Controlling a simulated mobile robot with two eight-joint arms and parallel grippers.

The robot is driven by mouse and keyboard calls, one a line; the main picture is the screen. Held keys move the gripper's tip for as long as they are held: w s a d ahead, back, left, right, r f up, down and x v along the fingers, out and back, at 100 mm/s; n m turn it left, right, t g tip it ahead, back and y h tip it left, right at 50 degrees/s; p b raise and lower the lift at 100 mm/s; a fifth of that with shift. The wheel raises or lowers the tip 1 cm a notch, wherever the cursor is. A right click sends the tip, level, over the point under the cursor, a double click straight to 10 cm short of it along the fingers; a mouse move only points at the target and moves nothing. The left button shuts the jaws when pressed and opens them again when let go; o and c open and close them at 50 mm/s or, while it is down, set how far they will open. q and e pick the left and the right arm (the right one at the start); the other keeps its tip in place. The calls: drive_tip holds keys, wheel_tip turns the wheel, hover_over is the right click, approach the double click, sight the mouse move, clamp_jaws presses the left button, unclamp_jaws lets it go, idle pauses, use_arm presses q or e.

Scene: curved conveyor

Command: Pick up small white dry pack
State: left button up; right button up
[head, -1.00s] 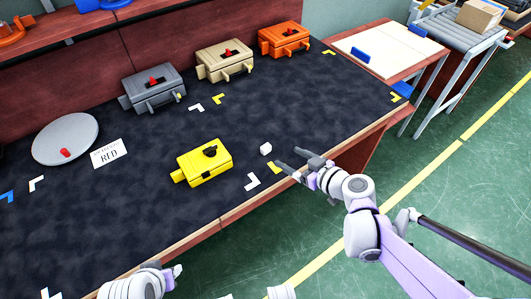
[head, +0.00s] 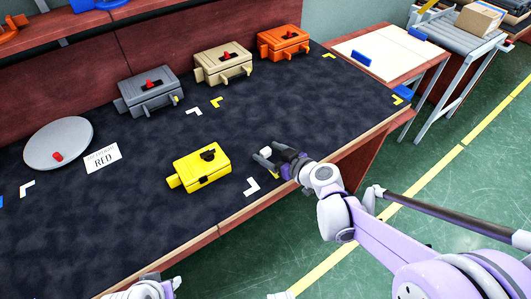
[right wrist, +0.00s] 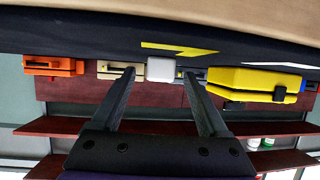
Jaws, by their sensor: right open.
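The small white dry pack (head: 266,151) sits on the dark mat, right of the yellow box (head: 202,167). My right gripper (head: 268,155) is open at the pack, low over the mat. In the right wrist view, the pack (right wrist: 160,69) shows between the two spread fingertips (right wrist: 159,72). Whether the fingers touch it I cannot tell. Part of my left arm's end (head: 158,286) shows at the bottom edge of the head view; its jaws are not clear.
Grey (head: 150,92), beige (head: 222,62) and orange (head: 284,43) boxes stand along the back. A grey disc (head: 58,143) and a "RED" card (head: 103,158) lie at the left. The table's front edge runs below my right gripper. Mat between is clear.

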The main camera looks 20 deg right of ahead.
clamp_jaws()
